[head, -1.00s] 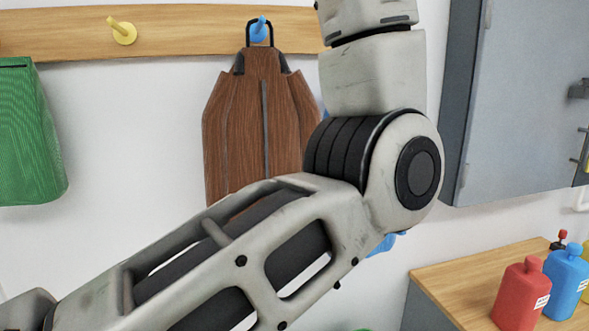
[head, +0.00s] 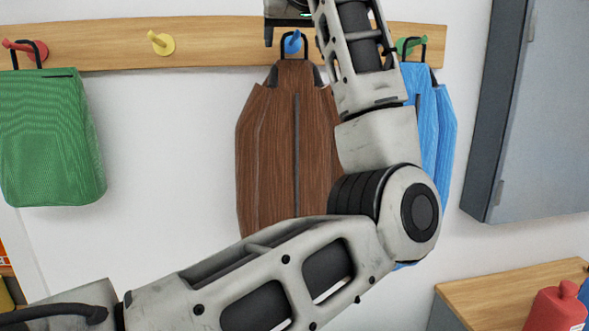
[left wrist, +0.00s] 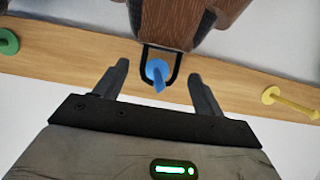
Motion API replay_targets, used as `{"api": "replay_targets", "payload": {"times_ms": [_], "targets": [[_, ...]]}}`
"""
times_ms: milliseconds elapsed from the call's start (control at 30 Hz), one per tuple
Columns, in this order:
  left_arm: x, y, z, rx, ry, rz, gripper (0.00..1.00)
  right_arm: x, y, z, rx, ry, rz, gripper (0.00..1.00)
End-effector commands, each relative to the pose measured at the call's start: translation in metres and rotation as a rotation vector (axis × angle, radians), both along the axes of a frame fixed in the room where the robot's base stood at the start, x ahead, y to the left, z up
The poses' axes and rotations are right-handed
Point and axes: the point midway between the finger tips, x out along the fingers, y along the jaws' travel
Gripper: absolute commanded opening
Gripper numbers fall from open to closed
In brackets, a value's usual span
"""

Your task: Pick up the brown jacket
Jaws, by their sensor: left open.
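The brown jacket (head: 289,150) hangs by its black loop (left wrist: 172,62) from the blue hook (head: 292,43) on a wooden rail. My left arm hides its lower right part. In the left wrist view the picture is upside down, with the lower jacket (left wrist: 185,20) at the top and the blue hook (left wrist: 157,73) below it. My left gripper (head: 293,38) is at the top edge of the head view, close to the loop. Its open, empty fingers (left wrist: 162,82) stand either side of the loop and hook; I cannot tell how deep. My right gripper is not in view.
A green bag (head: 50,140) hangs at the left from a red hook (head: 22,48). The yellow hook (head: 161,43) is empty. A blue jacket (head: 432,130) hangs close on the right. A grey cabinet (head: 540,110) and a wooden-topped unit (head: 490,297) with a red bottle (head: 556,308) are further right.

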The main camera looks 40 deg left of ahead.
Motion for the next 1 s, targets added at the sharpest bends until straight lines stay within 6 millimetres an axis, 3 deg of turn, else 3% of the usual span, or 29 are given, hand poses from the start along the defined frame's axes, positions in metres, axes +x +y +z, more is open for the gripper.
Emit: {"api": "replay_targets", "payload": {"times_ms": [200, 433, 467, 700, 1000], "targets": [[0.015, 0.017, -0.011, -0.001, 0.000, 0.001, 0.70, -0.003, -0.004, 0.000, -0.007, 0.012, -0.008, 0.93], [0.016, 0.018, -0.012, -0.001, -0.001, 0.000, 0.70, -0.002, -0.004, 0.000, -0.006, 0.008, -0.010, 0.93], [0.016, 0.018, -0.012, -0.001, -0.001, 0.000, 0.67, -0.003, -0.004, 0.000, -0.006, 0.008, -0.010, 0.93], [0.016, 0.018, -0.012, 0.000, 0.000, 0.000, 0.00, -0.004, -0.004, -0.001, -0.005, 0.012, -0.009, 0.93], [0.016, 0.018, -0.009, 0.003, -0.004, 0.000, 0.00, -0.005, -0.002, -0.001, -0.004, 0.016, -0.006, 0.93]]}}
